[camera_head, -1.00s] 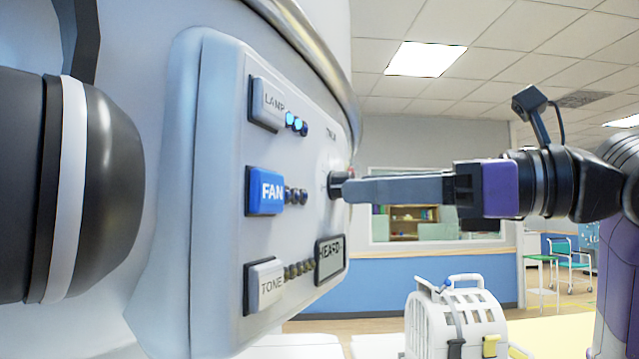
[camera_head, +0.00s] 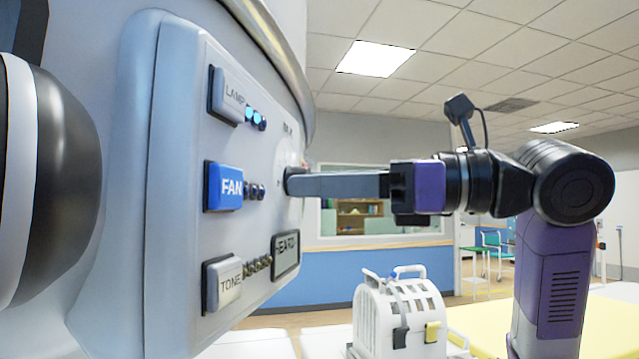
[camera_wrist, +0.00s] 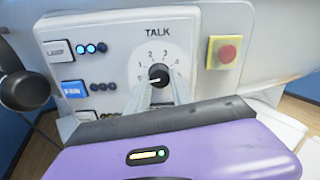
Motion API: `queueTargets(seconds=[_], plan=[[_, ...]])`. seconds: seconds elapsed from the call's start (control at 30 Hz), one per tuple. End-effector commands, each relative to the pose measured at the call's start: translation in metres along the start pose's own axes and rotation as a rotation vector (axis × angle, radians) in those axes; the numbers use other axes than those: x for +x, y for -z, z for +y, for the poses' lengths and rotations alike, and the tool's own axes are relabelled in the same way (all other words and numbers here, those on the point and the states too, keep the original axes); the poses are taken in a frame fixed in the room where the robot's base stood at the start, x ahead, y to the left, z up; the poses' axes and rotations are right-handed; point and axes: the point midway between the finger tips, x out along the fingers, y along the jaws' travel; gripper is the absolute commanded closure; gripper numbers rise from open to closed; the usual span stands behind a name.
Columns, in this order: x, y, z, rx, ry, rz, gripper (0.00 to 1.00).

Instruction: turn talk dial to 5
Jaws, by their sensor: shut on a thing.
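The TALK dial (camera_wrist: 158,73) is a dark round knob on the pale panel, with numbers in an arc around it in the wrist view. A light mark on the knob seems to point left, towards the low numbers; the exact number is too small to tell. My gripper (camera_wrist: 161,88) reaches straight at the panel, its two grey fingers shut on the knob's sides. In the head view my gripper (camera_head: 292,183) meets the panel at the dial, seen from the side, and the fingers hide most of the knob.
The panel also bears a LAMP switch (camera_head: 228,96) with lit blue lights, a blue FAN switch (camera_head: 224,187), a TONE switch (camera_head: 223,284) and a HEARD display (camera_head: 285,255). A red button (camera_wrist: 227,53) on yellow is right of the dial. A white carrier (camera_head: 400,315) stands below my arm.

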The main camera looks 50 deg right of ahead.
Motion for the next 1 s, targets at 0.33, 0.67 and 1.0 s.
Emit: queueTargets(seconds=[0.33, 0.67, 1.0], plan=[[-0.0001, 0.0009, 0.0010, 0.115, -0.001, 0.004, 1.00], [-0.0003, 0.0003, 0.0019, 0.399, -0.003, 0.014, 1.00], [-0.0005, -0.0011, 0.0025, 0.722, -0.005, 0.027, 1.00]])
